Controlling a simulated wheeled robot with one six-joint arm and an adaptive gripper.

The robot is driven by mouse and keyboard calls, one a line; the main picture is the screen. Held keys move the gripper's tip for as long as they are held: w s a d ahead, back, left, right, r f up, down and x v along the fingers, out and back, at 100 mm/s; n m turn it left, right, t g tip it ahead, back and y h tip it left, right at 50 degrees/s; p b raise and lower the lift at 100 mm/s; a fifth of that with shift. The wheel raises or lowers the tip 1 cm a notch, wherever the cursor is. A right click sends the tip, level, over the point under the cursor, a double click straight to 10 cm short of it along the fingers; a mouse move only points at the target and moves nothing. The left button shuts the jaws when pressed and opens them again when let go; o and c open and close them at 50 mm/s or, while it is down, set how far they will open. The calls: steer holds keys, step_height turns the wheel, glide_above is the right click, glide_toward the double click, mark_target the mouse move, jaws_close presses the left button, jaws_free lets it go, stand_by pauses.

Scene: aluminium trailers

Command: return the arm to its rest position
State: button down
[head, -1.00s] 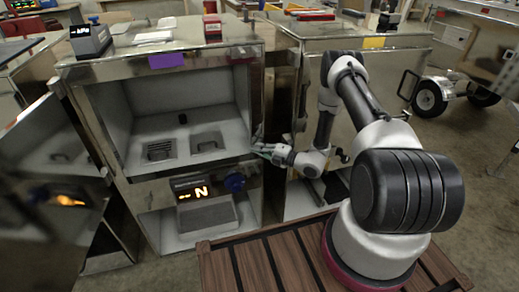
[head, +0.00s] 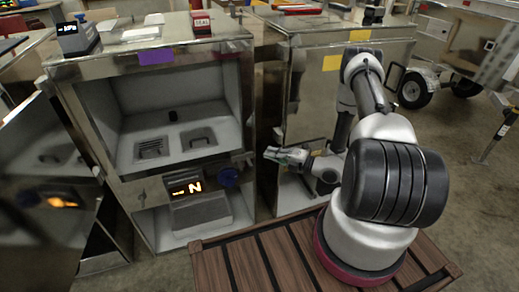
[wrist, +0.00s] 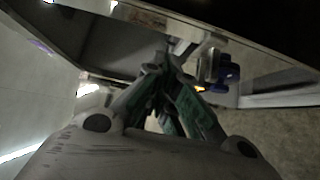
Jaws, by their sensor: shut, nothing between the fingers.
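My arm stands on the wooden-slatted deck at the right in the head view, folded with its elbow up. My gripper (head: 270,153) points left, in front of the metal cabinet and a little right of its open compartment. Its fingers are shut with nothing between them. In the wrist view my gripper (wrist: 163,65) shows its fingers with green pads, closing together at the tips. The fingertips appear clear of the cabinet, though the exact gap is hard to judge.
The open cabinet (head: 247,120) has a blue knob (head: 229,177) and a lit display (head: 187,188) below its upper compartment. Its door (head: 45,150) hangs open at left. A second metal cabinet (head: 345,95) stands behind my arm. A wheeled trailer (head: 412,90) is at the back right.

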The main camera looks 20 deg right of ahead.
steer(key=s+a+f+n+g+y, duration=0.2)
steer(key=s+n+g, duration=0.3)
steer(key=s+n, duration=0.45)
steer(key=s+d+r+n+g+h, duration=0.1)
steer(key=s+r+n+g, duration=0.75)
steer(key=n, duration=0.35)
steer(key=s+d+r+n+g+h, duration=0.1)
steer(key=s+d+r+n+h, duration=0.25)
steer(key=r+n, duration=0.3)
steer(key=s+d+r+n+h, duration=0.2)
steer(key=d+r+n+h, duration=0.15)
steer(key=r+n, duration=0.35)
steer(key=s+d+r+n+g+h, duration=0.1)
steer(key=s+d+r+n+h, duration=0.15)
steer(key=r+n+h, duration=0.4)
steer(key=s+a+r+n+t, duration=0.1)
steer(key=r+t, duration=0.3)
steer(key=r, duration=0.4)
steer(key=s+a+r+n+t, duration=0.1)
steer(key=s+r+n+t, duration=0.1)
steer(key=r, duration=0.5)
steer(key=shift+a+r+t+h, duration=0.35)
steer(key=shift+t, duration=0.5)
steer(key=shift+a, duration=0.1)
